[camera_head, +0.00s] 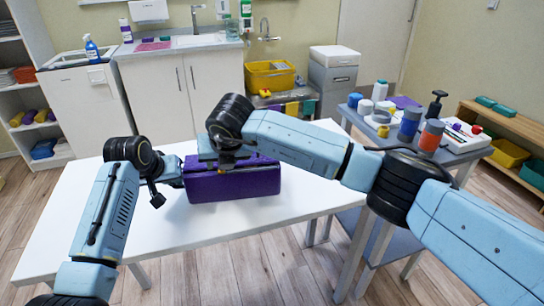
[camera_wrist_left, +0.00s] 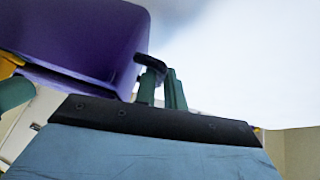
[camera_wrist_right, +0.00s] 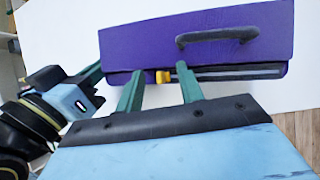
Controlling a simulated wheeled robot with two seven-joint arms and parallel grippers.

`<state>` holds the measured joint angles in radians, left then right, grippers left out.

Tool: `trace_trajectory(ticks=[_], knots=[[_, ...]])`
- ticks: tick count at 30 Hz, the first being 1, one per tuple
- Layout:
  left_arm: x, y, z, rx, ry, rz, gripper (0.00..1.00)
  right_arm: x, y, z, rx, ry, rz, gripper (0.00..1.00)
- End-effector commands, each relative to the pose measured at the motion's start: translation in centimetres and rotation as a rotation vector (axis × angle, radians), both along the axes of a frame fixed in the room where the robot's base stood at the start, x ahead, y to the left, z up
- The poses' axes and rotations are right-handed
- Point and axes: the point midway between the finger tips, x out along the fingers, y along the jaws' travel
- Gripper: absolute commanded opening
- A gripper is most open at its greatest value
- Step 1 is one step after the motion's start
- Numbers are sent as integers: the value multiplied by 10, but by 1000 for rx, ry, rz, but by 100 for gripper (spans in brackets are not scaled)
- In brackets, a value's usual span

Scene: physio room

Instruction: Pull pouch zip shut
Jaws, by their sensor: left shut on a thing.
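The purple pouch (camera_head: 235,184) lies on the white table, with a dark handle (camera_wrist_right: 217,36) on its face. A dark zip line with a grey strip (camera_wrist_right: 240,73) runs along one side; whether it gapes is unclear. The yellow zip pull (camera_wrist_right: 163,77) is near the pouch's left end. My left gripper (camera_wrist_left: 160,78) is shut on a small black loop (camera_wrist_left: 151,63) at the pouch's end. My right gripper (camera_wrist_right: 158,75) is over the pouch, its green fingers apart on either side of the yellow pull, with gaps visible.
The white table (camera_head: 100,230) is bare around the pouch. A grey trolley (camera_head: 375,140) with bottles and tubs stands to the right, behind my right arm. A sink counter (camera_head: 180,48) and a yellow bin (camera_head: 270,76) are at the back.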

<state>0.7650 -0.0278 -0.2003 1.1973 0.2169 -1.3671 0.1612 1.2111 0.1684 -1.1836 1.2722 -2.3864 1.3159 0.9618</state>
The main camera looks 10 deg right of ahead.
Motion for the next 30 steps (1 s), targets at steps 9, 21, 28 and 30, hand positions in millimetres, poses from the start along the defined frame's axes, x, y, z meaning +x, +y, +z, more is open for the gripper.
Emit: trace_trajectory(ticks=[9, 21, 28, 30], knots=[[-2, 3, -5, 7, 12, 3, 0, 1, -2, 9, -2, 1, -4, 38], [-2, 4, -5, 9, 11, 5, 0, 0, -1, 41, -2, 1, -3, 38], [-1, 5, -5, 9, 10, 5, 0, 0, -1, 59, -2, 0, -2, 38], [-1, 5, -5, 9, 10, 5, 0, 0, -1, 65, -2, 1, -2, 38]])
